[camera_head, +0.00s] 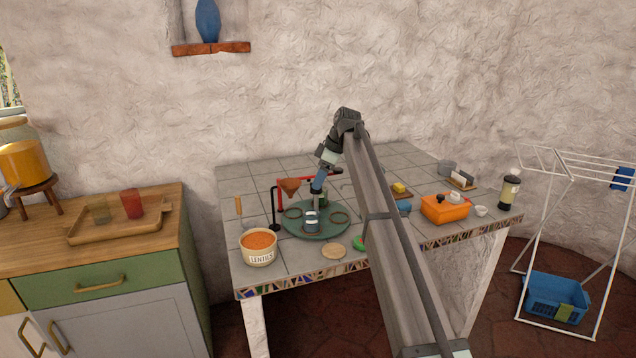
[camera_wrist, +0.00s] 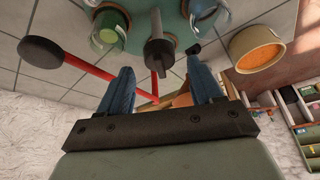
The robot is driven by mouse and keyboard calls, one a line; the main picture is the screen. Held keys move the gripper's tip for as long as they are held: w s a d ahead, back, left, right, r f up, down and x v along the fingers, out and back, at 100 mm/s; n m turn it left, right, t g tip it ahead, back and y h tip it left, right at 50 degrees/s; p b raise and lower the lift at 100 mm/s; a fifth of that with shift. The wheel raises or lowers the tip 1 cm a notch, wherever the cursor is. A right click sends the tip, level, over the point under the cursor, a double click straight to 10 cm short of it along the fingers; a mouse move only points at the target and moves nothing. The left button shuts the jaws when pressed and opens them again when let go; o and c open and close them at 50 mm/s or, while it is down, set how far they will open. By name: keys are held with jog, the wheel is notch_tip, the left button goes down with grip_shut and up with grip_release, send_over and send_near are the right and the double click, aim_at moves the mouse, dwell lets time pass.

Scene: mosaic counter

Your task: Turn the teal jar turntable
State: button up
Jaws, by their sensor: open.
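The teal jar turntable (camera_head: 318,232) is a round disc on the tiled counter, with ring-shaped holders on top. It fills the upper middle of the wrist view (camera_wrist: 146,12). A glass jar (camera_head: 312,224) stands at its near side; jars also show at the top of the wrist view (camera_wrist: 109,27). A grey upright post (camera_wrist: 158,50) shows between my fingers in the wrist view; I cannot tell whether it is touched. My gripper (camera_head: 317,188) is above the turntable, its blue fingers apart (camera_wrist: 159,72) and holding nothing visible. My arm and fingers hide part of the far side.
A red bar on a black stand (camera_head: 274,212) with a brown funnel (camera_head: 290,186) is close at the left and behind. A lentils bowl (camera_head: 259,254) stands at front left, a round wooden disc (camera_head: 333,250) in front. An orange box (camera_head: 445,210) is farther right.

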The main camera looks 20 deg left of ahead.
aim_at(316, 201)
jog(key=shift+x, duration=1.15)
grip_shut()
